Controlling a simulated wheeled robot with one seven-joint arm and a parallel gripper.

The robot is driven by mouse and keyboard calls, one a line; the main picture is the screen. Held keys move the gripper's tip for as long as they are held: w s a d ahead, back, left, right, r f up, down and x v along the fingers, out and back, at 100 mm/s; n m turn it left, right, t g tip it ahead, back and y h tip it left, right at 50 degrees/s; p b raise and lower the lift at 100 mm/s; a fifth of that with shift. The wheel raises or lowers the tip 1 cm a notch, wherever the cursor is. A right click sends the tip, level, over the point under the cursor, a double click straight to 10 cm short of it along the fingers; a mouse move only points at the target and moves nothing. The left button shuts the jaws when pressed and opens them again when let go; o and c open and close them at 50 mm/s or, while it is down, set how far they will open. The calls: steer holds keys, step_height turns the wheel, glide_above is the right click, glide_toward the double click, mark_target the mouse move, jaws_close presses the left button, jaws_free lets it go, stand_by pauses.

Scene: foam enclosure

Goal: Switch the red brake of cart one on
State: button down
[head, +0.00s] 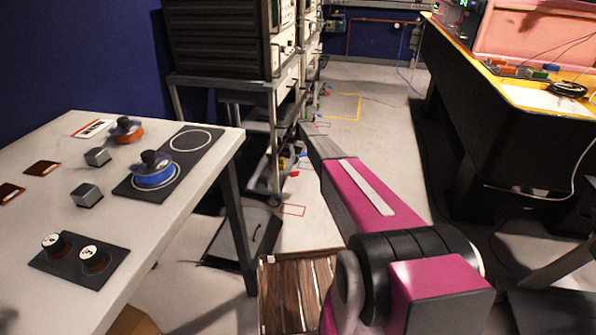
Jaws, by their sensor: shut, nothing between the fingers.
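A grey metal cart (222,81) stands at the centre left, carrying dark and pale equipment boxes. I see no number on it, so I cannot tell whether it is cart one. A small red piece (294,173) shows low near its right side and lower shelf; it is too small to tell if it is a brake or how it is set. My gripper (305,128) is at the far end of my magenta arm, shut and empty, beside the cart's right side. My arm hides part of the floor and low area there.
A white table (60,160) with knobs, blocks and coloured discs fills the left. A wooden pallet-like board (290,290) lies on the floor below. A dark bench (470,120) stands at the right.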

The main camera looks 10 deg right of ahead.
glide_above(298, 173)
steer(key=a, duration=0.1)
steer(key=f, duration=1)
steer(key=shift+w+a+f, duration=0.1)
steer(key=shift+w+f, duration=0.1)
steer(key=shift+w, duration=0.1)
steer(key=shift+s+d+f, duration=0.15)
steer(key=shift+d+f, duration=0.05)
steer(key=shift+f, duration=0.35)
steer(key=shift+s+d+f, duration=0.1)
steer(key=shift+d+f, duration=0.1)
steer(key=shift+f, duration=0.3)
steer(key=shift+d+f, duration=0.2)
steer(key=shift+f, duration=0.4)
steer(key=shift+s+d+f+t+y, duration=0.2)
steer(key=shift+d+f+t+y, duration=0.2)
steer(key=shift+y, duration=1)
steer(key=shift+s+d+f, duration=0.1)
steer(key=shift+d+f, duration=0.1)
steer(key=shift+f, duration=0.6)
steer(key=shift+s+d+f, duration=0.1)
steer(key=shift+d+f, duration=0.1)
steer(key=shift+f, duration=0.65)
steer(key=shift+s+d+f, duration=0.1)
steer(key=shift+d+f, duration=0.1)
steer(key=shift+f, duration=0.6)
